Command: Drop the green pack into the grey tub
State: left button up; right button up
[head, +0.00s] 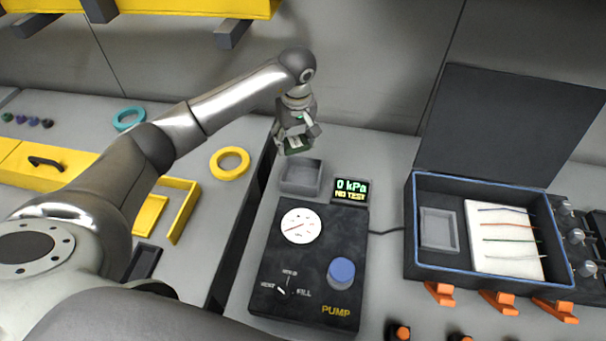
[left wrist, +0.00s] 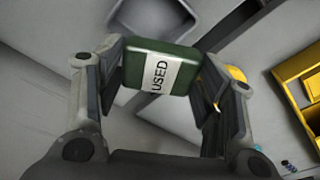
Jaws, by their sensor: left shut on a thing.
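The green pack (left wrist: 140,65) carries a white label reading "USED" in the left wrist view. It also shows small in the head view (head: 297,146). My left gripper (head: 296,140) is shut on the pack and holds it in the air, just behind and above the grey tub (head: 301,188). The tub is a small open box behind the pump unit, and its visible inside looks empty. In the left wrist view, the fingers (left wrist: 160,80) stand on both sides of the pack. My right gripper is not in view.
The pump unit (head: 268,262) with a gauge and blue knob stands in front of the tub, and a "0 kPa" display (head: 350,190) beside it. An open blue-edged case (head: 407,245) with wires is at right. A yellow ring (head: 230,176) and yellow drawer (head: 50,190) are at left.

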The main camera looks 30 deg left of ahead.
pick_arm(q)
notch_tip(320, 180, down, 5)
jog(key=shift+f+b, duration=0.1)
jog(key=shift+b, duration=1.05)
jog(key=o, duration=0.9)
jog(key=shift+o, duration=0.5)
jog(key=shift+r, duration=0.6)
jog(key=r, duration=0.7)
jog(key=s+d+r, duration=0.1)
jog(key=r, duration=0.2)
jog(key=shift+r, duration=0.4)
jog(key=shift+f, duration=0.1)
